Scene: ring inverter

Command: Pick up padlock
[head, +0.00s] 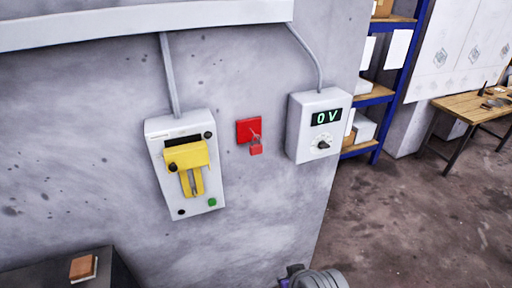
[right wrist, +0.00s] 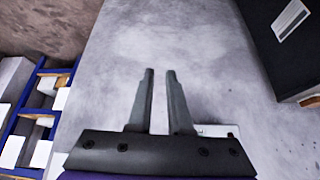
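The small red padlock (head: 256,149) hangs at the lower edge of a red square plate (head: 247,128) on the grey wall in the head view. My right gripper (right wrist: 160,74) shows in the right wrist view with its two fingers apart and nothing between them. It faces a bare stretch of grey surface. The padlock cannot be made out in the right wrist view. In the head view, only a grey part of my arm shows at the bottom edge. My left gripper is not in view.
Left of the padlock is a white switch box (head: 183,123) with a yellow lever cover (head: 185,157). Right of it is a white meter box (head: 319,126) reading 0 V. A dark cabinet (head: 50,275) stands lower left. Blue shelving (head: 402,60) and a wooden table (head: 465,105) stand right.

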